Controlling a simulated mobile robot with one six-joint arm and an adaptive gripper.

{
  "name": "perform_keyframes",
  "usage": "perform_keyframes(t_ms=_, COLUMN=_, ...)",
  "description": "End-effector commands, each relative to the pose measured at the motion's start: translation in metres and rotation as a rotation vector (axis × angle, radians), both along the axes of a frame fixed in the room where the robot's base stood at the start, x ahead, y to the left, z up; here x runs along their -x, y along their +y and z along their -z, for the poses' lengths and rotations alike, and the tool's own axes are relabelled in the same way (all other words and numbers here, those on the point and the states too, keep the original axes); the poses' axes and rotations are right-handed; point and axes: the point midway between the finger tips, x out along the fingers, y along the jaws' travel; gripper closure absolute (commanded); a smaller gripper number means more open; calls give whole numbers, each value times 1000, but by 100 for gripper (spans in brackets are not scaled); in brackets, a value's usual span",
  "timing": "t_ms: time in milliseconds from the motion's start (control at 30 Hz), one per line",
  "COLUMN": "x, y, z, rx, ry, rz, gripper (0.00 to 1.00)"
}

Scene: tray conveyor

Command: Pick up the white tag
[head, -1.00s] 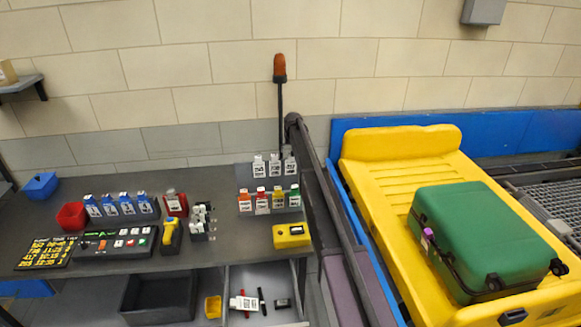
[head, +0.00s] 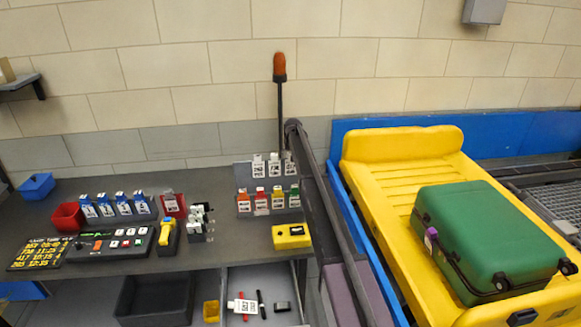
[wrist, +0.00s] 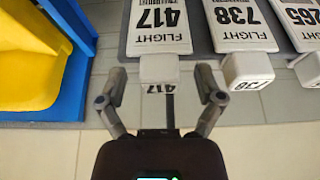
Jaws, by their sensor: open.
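Three white tags stand side by side in the upper row of a grey rack (head: 243,185) at the back of the desk; the middle white tag (head: 273,167) is among them. In the wrist view, a white tag marked FLIGHT 417 (wrist: 160,28) is straight ahead, with its small white end block (wrist: 159,70) towards me. White tags marked 738 (wrist: 240,25) and 265 (wrist: 297,25) are to its right. My gripper (wrist: 161,90) is open and empty, its fingertips on either side of the 417 end block, without visible contact. My gripper is not seen in the head view.
Coloured tags (head: 260,200) fill the rack's lower row. A yellow device (head: 291,237) is in front. An open drawer (head: 263,282) holds a printed white item (head: 241,306). A yellow tray (head: 375,185) with a green suitcase (head: 485,235) is to the right; a dark bar stands between.

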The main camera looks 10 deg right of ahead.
Motion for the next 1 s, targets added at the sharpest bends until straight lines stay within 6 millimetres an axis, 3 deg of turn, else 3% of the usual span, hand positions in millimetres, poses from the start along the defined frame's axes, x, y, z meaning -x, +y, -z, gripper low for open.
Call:
perform_keyframes(t_ms=300, x=0, y=0, z=0, rx=0, ry=0, rz=0, gripper=14)
perform_keyframes(t_ms=367, x=0, y=0, z=0, rx=0, ry=0, rz=0, gripper=29)
perform_keyframes(t_ms=600, x=0, y=0, z=0, rx=0, ry=0, rz=0, gripper=100)
perform_keyframes(t_ms=1000, x=0, y=0, z=-1, rx=0, ry=0, rz=0, gripper=100)
